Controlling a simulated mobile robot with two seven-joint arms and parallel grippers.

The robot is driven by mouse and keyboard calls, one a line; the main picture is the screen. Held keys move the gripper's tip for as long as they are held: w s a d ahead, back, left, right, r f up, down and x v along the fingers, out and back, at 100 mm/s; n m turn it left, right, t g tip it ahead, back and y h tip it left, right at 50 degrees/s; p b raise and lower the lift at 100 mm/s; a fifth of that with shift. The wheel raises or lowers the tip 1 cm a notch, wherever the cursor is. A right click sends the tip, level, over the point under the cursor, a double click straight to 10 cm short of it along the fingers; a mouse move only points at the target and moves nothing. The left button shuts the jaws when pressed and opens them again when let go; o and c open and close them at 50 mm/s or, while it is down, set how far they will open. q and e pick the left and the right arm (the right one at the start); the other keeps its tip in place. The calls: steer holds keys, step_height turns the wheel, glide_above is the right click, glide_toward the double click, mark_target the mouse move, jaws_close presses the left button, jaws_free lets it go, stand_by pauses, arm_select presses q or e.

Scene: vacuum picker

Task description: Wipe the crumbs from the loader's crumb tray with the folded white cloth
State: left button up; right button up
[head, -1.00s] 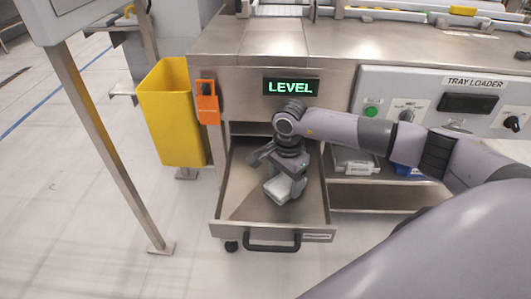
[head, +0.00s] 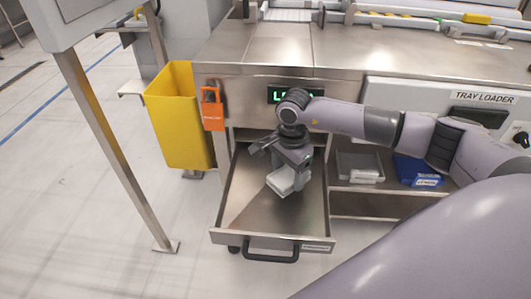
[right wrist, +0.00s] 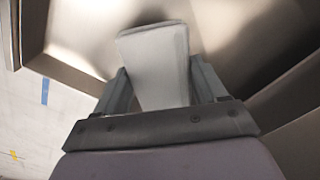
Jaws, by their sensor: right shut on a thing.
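The loader's crumb tray (head: 247,220) is a steel drawer pulled out below the loader, with a black handle at its front. My right gripper (head: 287,172) is over the tray, pointing down, shut on the folded white cloth (head: 286,182). In the right wrist view the cloth (right wrist: 158,62) stands out between the two fingers. I cannot tell whether the cloth touches the tray floor. No crumbs can be made out on the bare floor that shows; the part under the gripper and cloth is hidden. My left gripper is not in view.
A yellow bin (head: 180,115) stands left of the tray, beside an orange holder (head: 212,108) on the loader. A grey bin (head: 360,165) and a blue bin (head: 418,170) sit on the shelf at right. A metal post (head: 120,150) stands at left.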

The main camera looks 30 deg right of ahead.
steer(key=shift+r+p, duration=1.15)
steer(key=shift+r, duration=0.9)
